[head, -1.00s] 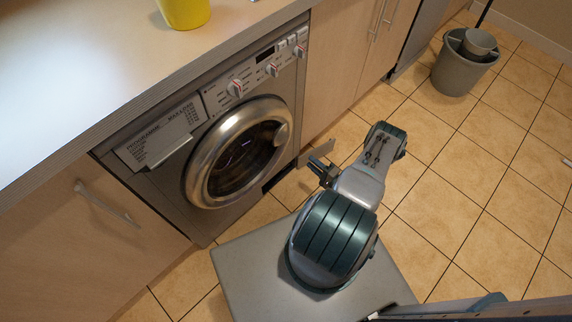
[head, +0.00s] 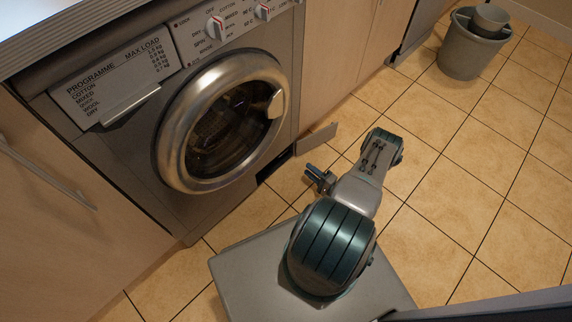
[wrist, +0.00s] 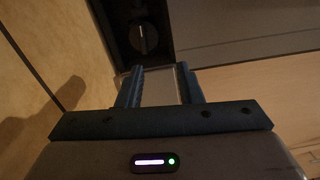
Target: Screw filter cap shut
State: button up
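The filter cap (wrist: 143,38) is a dark round knob with a light ridge across it, set in a dark recess (wrist: 147,14) at the top of the wrist view. In the head view the recess (head: 275,166) shows as a dark opening low on the washing machine (head: 125,165); the cap cannot be made out there. The recess's grey flap (head: 316,139) stands open. My gripper (head: 312,172) is just in front of the machine, apart from the cap. In the wrist view its two fingers (wrist: 160,72) are spread, with a pale surface visible between them and nothing clearly held.
The machine's round door (head: 222,122) is shut above the recess. Wooden cabinets (head: 345,60) stand on both sides. A grey bucket (head: 465,55) stands at the far right. The tiled floor (head: 430,225) to the right is clear.

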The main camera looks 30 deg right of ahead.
notch_tip(320, 180, down, 3)
jog(key=shift+f+b, duration=0.2)
jog(key=shift+b, duration=0.75)
jog(key=shift+w, duration=0.15)
jog(key=b+x, duration=0.4)
jog(key=x, duration=0.9)
jog(key=shift+w+a, duration=0.1)
jog(key=shift+w, duration=0.15)
grip_shut()
